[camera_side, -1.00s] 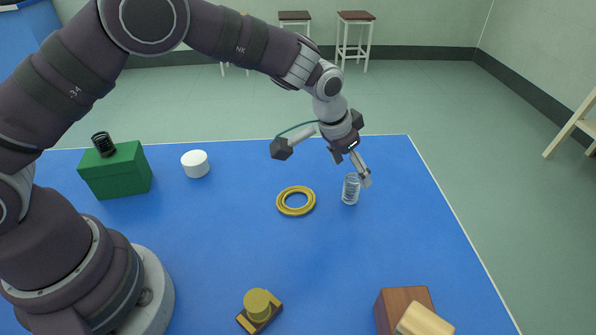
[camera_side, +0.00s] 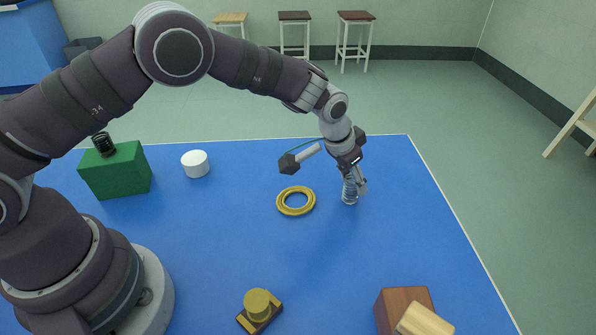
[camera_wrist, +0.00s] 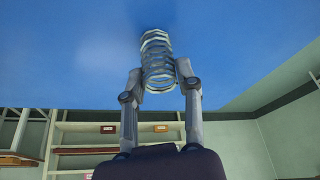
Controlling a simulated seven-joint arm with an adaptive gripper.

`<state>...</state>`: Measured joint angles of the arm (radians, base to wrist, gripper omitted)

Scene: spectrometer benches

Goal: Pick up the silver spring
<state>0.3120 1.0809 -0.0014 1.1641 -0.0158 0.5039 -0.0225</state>
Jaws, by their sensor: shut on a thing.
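The silver spring (camera_side: 349,198) stands upright on the blue table, towards its right side. My gripper (camera_side: 355,184) has come down over it from above, and its fingers are shut on the upper part of the spring. In the wrist view the spring's coils (camera_wrist: 157,52) show between and beyond the two fingers of my gripper (camera_wrist: 160,86). The spring's lower end looks to be at the table surface; I cannot tell whether it is clear of it.
A yellow ring (camera_side: 285,207) lies left of the spring. A white cylinder (camera_side: 195,164) and a green block (camera_side: 118,174) with a black spring (camera_side: 103,144) on top stand further left. A yellow knobbed piece (camera_side: 258,305) and a brown block (camera_side: 390,312) are at the front.

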